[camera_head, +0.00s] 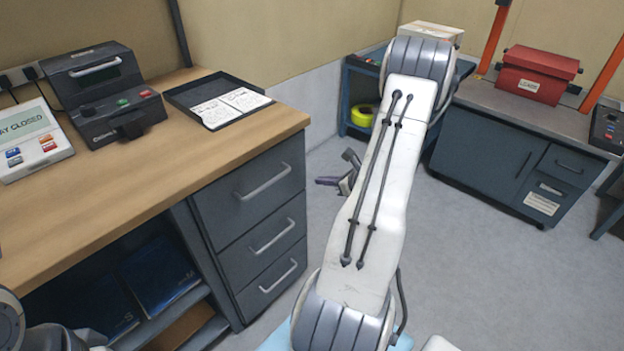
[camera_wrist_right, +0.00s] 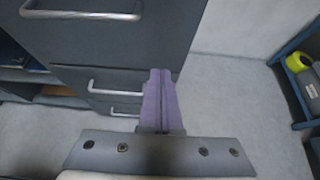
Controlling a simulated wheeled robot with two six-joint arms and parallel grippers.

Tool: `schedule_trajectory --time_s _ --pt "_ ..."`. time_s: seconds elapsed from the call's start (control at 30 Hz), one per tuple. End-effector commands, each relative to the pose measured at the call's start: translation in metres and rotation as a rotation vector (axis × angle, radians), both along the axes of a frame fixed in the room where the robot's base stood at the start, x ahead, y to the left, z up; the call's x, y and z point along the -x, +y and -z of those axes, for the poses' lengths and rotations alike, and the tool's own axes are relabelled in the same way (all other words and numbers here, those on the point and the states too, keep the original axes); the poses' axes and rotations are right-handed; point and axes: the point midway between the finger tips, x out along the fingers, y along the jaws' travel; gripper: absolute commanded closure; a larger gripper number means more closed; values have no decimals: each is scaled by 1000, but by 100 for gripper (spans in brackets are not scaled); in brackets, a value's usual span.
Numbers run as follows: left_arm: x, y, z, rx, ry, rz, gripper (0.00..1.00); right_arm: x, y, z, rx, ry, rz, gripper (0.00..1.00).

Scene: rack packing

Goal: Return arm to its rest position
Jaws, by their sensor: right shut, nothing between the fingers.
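My right arm stretches up through the middle of the head view, white with two dark rods along it. The fingers are over the floor in front of the grey drawer unit (camera_head: 262,218), whose handles also show in the wrist view. My left gripper is not in view; only part of my left arm shows at the lower left corner.
A wooden desk (camera_head: 130,190) holds a dark device (camera_head: 105,90), a white display unit (camera_head: 30,135) and a black tray (camera_head: 190,95) with papers. A red box (camera_head: 535,75) sits on the right-hand bench. A yellow roll (camera_head: 361,116) lies on a shelf behind. Floor at right is clear.

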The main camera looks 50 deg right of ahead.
Motion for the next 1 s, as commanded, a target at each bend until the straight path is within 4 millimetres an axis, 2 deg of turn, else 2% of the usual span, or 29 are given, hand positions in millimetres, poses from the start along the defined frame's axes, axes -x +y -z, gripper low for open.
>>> schedule_trajectory --time_s 0.1,0.3,0.53,0.63,0.67,0.77,0.87,0.9,0.97,1.0 --pt "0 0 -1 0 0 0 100 15 0 -9 0 1 2 100" --pt "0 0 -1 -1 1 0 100 24 0 -13 -1 2 0 100" --pt "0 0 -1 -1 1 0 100 23 3 -14 0 2 -9 100" --pt "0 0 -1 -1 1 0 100 10 20 -20 21 7 -85 100" --pt "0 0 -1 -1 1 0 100 3 29 -24 33 9 -127 100" --pt "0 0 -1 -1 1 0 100 -24 81 -39 93 18 -338 100" --pt "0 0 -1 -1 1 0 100 -45 152 -57 183 26 -624 100" --pt "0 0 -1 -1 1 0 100 -49 182 -64 223 28 -746 100" --pt "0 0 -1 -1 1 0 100 -49 228 -74 289 25 -934 100" --pt "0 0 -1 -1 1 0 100 -46 257 -79 335 21 -1062 100"
